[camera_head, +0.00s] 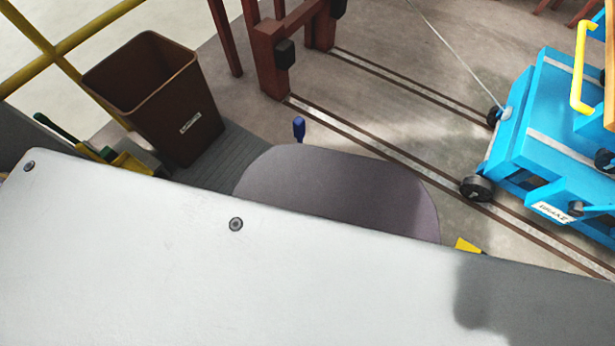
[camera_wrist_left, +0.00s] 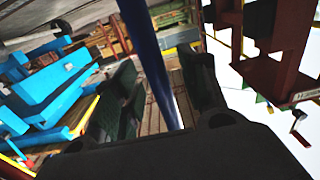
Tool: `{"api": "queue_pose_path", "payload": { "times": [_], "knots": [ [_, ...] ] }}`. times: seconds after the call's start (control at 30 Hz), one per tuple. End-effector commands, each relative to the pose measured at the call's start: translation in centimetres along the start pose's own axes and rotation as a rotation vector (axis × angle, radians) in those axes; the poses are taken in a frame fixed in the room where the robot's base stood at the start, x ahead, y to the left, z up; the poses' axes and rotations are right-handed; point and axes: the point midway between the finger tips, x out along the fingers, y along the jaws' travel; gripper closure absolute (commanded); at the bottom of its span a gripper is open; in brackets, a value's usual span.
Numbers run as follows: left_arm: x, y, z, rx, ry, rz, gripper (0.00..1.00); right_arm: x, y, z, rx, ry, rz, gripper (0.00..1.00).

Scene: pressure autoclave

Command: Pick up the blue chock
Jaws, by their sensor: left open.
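In the wrist view my left gripper (camera_wrist_left: 158,64) is open, with one dark green-black finger on each side. A dark blue bar (camera_wrist_left: 146,45) runs down between the fingers, and I see no grip on it. In the head view a small blue upright knob or handle end (camera_head: 299,128) stands at the far edge of a grey-purple rounded surface. I cannot tell whether these blue parts belong to the blue chock; no whole chock shows. My left gripper is not visible in the head view, and my right gripper is in neither view.
A white panel fills the head view's front and hides much of the floor. A brown bin (camera_head: 160,98) stands left, near yellow rails (camera_head: 62,48). A blue cart (camera_head: 545,110) stands right by floor rails. A red-brown frame (camera_head: 270,60) is at the back.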

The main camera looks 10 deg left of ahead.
Motion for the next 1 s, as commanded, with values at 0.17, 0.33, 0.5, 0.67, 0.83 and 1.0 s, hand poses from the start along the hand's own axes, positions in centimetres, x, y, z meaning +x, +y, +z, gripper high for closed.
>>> {"api": "queue_pose_path", "payload": {
  "times": [0.17, 0.33, 0.5, 0.67, 0.83, 1.0],
  "knots": [
    [-0.02, 0.01, 0.01, 0.000, 0.000, 0.000, 0.66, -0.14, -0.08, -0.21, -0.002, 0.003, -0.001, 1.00],
    [-0.02, 0.01, 0.01, 0.000, 0.000, 0.000, 0.88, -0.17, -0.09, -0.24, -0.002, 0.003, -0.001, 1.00],
    [-0.02, 0.01, 0.01, 0.000, 0.000, 0.000, 1.00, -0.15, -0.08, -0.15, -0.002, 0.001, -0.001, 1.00],
    [-0.03, 0.01, 0.01, 0.000, 0.000, 0.000, 1.00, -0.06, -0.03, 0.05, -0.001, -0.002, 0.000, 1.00],
    [-0.03, 0.02, 0.01, 0.000, 0.000, 0.000, 1.00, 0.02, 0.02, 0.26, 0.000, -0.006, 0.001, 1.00],
    [0.14, 0.02, -0.22, -0.001, 0.006, 0.000, 1.00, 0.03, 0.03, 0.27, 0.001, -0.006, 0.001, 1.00]
  ]
}}
